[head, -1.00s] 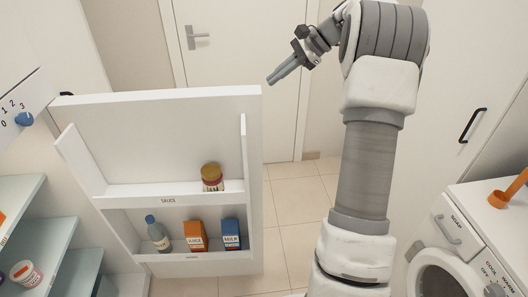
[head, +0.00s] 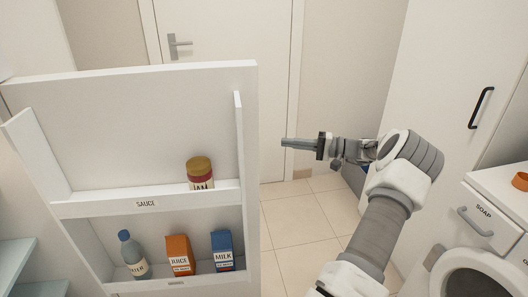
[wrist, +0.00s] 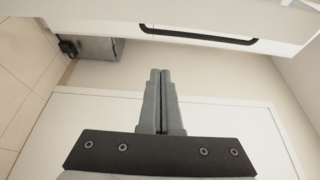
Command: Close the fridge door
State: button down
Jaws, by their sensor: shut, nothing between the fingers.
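The fridge door (head: 150,115) stands open at the left of the head view, its inner side with shelves facing me. Its door shelves hold a jam jar (head: 200,173), a bottle (head: 133,255), a juice carton (head: 180,256) and a milk carton (head: 222,251). My gripper (head: 284,143) is shut and empty, to the right of the door's free edge and apart from it in the picture. Its fingers point left. In the wrist view my shut fingers (wrist: 160,75) show with nothing between them. Part of the fridge interior (head: 12,262) shows at the lower left.
A washing machine (head: 478,262) with a soap drawer stands at the lower right. A tall white cabinet (head: 440,110) with a black handle is at the right. A closed room door (head: 225,60) is behind. Tiled floor (head: 300,225) lies open between the fridge door and my arm.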

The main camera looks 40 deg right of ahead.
jog(key=w+a+b, duration=0.2)
jog(key=w+a, duration=0.2)
jog(key=a, duration=0.4)
jog(key=shift+w+b, duration=0.15)
jog(key=shift+b, duration=0.15)
dwell(0.4)
